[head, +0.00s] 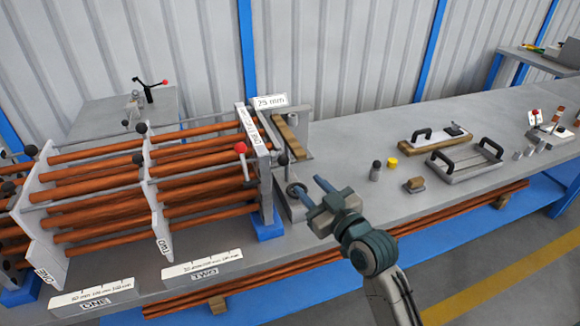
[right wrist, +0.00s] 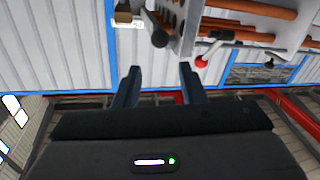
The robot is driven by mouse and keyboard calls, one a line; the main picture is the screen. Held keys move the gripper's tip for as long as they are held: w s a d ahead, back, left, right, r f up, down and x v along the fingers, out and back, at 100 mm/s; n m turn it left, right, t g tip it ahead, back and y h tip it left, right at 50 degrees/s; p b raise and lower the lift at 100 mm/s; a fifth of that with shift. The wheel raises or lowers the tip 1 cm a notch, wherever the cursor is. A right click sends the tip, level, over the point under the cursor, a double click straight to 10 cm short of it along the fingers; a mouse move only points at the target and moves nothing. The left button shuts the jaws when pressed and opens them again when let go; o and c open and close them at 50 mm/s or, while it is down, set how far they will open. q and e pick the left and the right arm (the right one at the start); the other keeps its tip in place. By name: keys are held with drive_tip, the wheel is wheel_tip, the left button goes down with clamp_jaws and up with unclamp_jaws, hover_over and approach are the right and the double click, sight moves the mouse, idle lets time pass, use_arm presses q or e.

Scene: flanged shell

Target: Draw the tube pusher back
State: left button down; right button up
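The flanged shell is a rack of copper tubes (head: 95,205) passing through white upright plates (head: 156,205) on the bench. At its right end, a rod with a black knob (head: 283,160) stands beside a red-knobbed lever (head: 241,148). I cannot tell for sure which part is the tube pusher. In the right wrist view, a dark knob (right wrist: 159,39) lies beyond the fingers, with a red knob (right wrist: 201,61) to its right. My right gripper (head: 311,188) is open and empty, just right of the shell's end; its spread fingers show in the right wrist view (right wrist: 160,75). My left gripper is out of view.
Labelled blocks (head: 203,267) lie along the bench's front edge. A yellow cap (head: 392,162), a small dark-topped cylinder (head: 376,171) and handled trays (head: 465,160) stand to the right. More copper tubes (head: 240,293) lie below the bench top. The bench (head: 340,140) is bare behind my right gripper.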

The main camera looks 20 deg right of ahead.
sight(287, 163)
drive_tip(key=p+x, duration=0.2)
drive_tip(key=x, duration=0.7)
drive_tip(key=shift+w+a+f, duration=0.1)
drive_tip(key=shift+w+a, duration=0.1)
drive_tip(key=shift+w, duration=0.45)
clamp_jaws()
